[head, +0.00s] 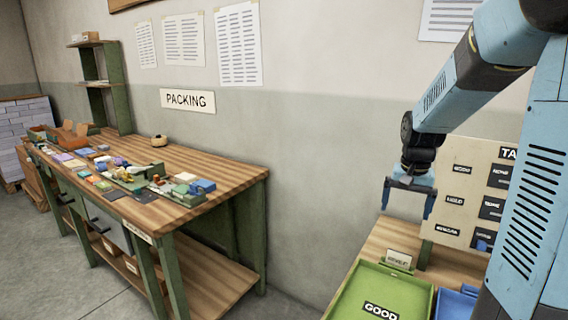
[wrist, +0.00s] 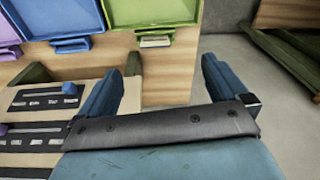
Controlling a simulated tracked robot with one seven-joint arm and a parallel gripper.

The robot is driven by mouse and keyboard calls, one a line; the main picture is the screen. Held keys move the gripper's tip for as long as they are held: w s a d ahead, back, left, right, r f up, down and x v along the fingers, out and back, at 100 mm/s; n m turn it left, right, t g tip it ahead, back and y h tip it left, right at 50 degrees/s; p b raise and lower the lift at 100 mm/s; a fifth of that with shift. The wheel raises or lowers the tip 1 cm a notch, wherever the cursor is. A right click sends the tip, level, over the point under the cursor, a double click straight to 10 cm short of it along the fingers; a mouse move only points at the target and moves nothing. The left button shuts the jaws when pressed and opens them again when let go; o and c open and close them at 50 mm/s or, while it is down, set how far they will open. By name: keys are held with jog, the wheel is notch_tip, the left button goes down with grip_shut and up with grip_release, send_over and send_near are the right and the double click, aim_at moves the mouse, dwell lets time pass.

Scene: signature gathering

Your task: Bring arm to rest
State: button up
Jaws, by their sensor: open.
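My gripper (head: 407,204) hangs from my blue arm at the right of the head view, with its fingers pointing down. It is open with nothing between the fingers. It is above the back of a wooden table (head: 384,239), left of an upright board with labels (head: 466,190). In the wrist view my gripper (wrist: 162,92) shows its two blue fingers spread apart, with the table edge and bare wood beyond them. Part of the board shows at the lower left of the wrist view.
A green tray (head: 345,303) marked GOOD stands on the table, with a blue tray (head: 452,305) beside it. A packing bench (head: 215,176) with many small items stands along the wall at left. Floor (head: 285,305) is clear between bench and table.

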jog(key=s+a+r+n+t, duration=0.1)
jog(key=s+a+r, duration=0.2)
jog(key=s, duration=0.4)
jog(key=s+a+r+n+t, duration=0.2)
jog(key=s+a+r, duration=0.1)
jog(key=s, duration=0.4)
jog(key=s+a+r+n+t, duration=0.1)
jog(key=s+a+r+n, duration=0.1)
jog(key=s, duration=0.5)
jog(key=shift+a+r, duration=0.5)
jog(key=shift+r, duration=0.5)
